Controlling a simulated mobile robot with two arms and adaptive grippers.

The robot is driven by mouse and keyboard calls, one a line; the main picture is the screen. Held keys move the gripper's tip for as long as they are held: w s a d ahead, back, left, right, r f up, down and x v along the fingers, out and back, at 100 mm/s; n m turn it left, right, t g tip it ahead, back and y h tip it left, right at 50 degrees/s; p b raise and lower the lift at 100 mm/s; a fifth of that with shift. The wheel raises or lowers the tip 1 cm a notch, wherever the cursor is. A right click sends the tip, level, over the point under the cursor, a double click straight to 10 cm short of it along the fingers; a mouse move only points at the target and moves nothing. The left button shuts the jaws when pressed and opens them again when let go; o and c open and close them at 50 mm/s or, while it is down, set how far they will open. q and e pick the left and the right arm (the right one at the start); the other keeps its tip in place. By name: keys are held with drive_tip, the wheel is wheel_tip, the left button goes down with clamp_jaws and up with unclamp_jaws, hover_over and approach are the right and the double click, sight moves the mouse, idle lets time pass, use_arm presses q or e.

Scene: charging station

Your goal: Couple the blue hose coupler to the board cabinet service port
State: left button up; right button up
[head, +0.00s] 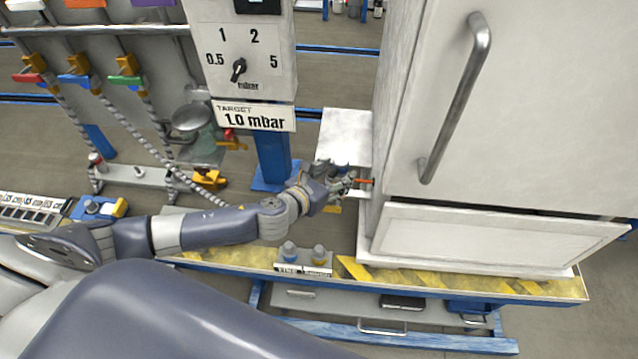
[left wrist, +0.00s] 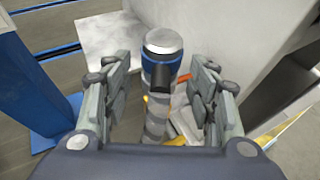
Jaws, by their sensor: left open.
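The blue hose coupler (left wrist: 163,62), a blue-banded cylinder with a silver end, stands between the spread fingers of my left gripper (left wrist: 160,92) in the left wrist view. Its grey ribbed hose runs down below it. The fingers show a gap on each side of it. In the head view my left gripper (head: 348,180) is beside the left side of the white board cabinet (head: 560,120). An orange-red part (head: 364,181) juts from the cabinet there, perhaps the service port. I cannot tell whether the coupler touches it. My right gripper is out of view.
A gauge box with a dial (head: 238,70) and a "1.0 mbar" target sign (head: 255,116) stands on a blue post (head: 272,158). Red, blue and green valves with hoses hang at the left. Two small knobs on a labelled block (head: 303,267) sit at the bench front.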

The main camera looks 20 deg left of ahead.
use_arm(q)
drive_tip(key=v, duration=0.9)
drive_tip(key=shift+s, duration=0.1)
